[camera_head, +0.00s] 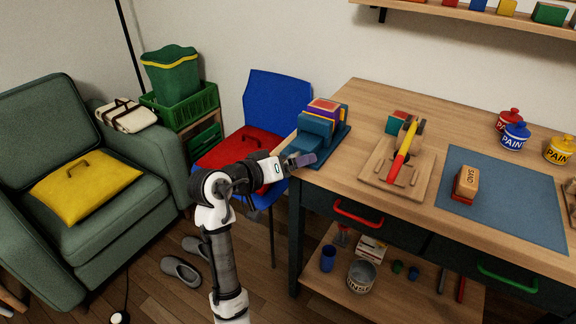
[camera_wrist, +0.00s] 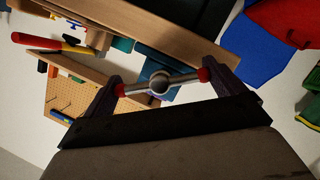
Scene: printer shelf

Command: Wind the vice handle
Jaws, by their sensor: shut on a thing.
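The blue vice (camera_head: 318,126) is at the bench's near left corner, with purple, red and yellow pieces at its top. My gripper (camera_head: 302,159) is at its front, beside the bench edge. In the wrist view the vice handle (camera_wrist: 183,79) is a metal bar with red end knobs, passing through a round metal hub. The dark fingers of my gripper (camera_wrist: 161,76) are at the two red ends, shut on the bar lengthwise. The bar lies slightly tilted in that view. The handle is mostly hidden behind my gripper in the head view.
The wooden bench (camera_head: 376,88) holds a wooden fixture with a red and yellow tool (camera_head: 401,158), a blue mat (camera_head: 505,205) with a sanding block (camera_head: 466,182), and paint tins. A blue chair (camera_head: 277,95) with a red cushion stands close behind my arm. A green armchair (camera_head: 45,115) is at left.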

